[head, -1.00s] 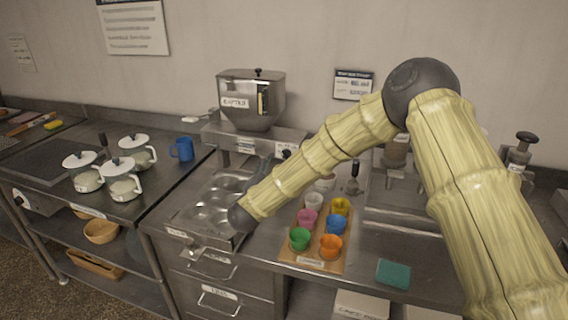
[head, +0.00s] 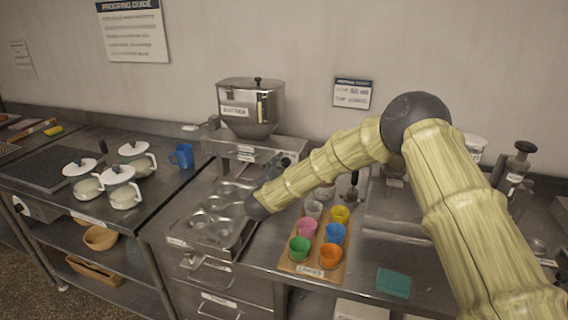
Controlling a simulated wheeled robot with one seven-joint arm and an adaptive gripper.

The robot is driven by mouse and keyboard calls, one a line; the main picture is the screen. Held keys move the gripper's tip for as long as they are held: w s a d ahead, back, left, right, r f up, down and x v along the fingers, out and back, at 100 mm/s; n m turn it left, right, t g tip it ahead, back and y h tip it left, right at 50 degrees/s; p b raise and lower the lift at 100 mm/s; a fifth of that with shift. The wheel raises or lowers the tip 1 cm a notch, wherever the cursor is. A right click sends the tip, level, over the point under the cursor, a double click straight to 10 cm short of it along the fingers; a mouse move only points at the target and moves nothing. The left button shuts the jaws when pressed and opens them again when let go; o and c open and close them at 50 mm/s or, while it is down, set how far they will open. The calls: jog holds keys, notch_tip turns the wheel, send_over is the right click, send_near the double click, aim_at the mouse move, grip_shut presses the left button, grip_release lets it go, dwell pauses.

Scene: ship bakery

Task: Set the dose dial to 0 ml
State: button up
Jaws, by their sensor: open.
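The batter dispenser (head: 250,106), a metal hopper with a lid and a label, stands on a metal base (head: 222,142) against the wall. The dose dial is on the right part of the base's front. It is hidden or nearly hidden behind my gripper, so its setting cannot be read. My gripper (head: 286,160) is a small dark shape beyond the grey wrist, right at the dial's place. It is open, but its fingers are partly hidden and too small to show whether they touch the dial.
A muffin tin (head: 212,222) lies below the dispenser. A wooden tray (head: 296,266) of several coloured cups stands under my forearm. A blue mug (head: 182,155) and white lidded pots (head: 121,186) are at left. A green sponge (head: 393,283) lies at the front right.

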jog(key=shift+w+d, duration=0.2)
jog(key=shift+w, duration=0.35)
jog(key=c, duration=1.1)
jog(key=shift+c, duration=0.2)
jog(key=shift+n, duration=0.4)
jog(key=n+b, duration=0.1)
jog(key=n, duration=0.2)
jog(key=shift+a+n, duration=0.1)
jog(key=shift+n, duration=0.3)
jog(key=shift+n+b, duration=0.45)
jog(key=shift+n, duration=1.65)
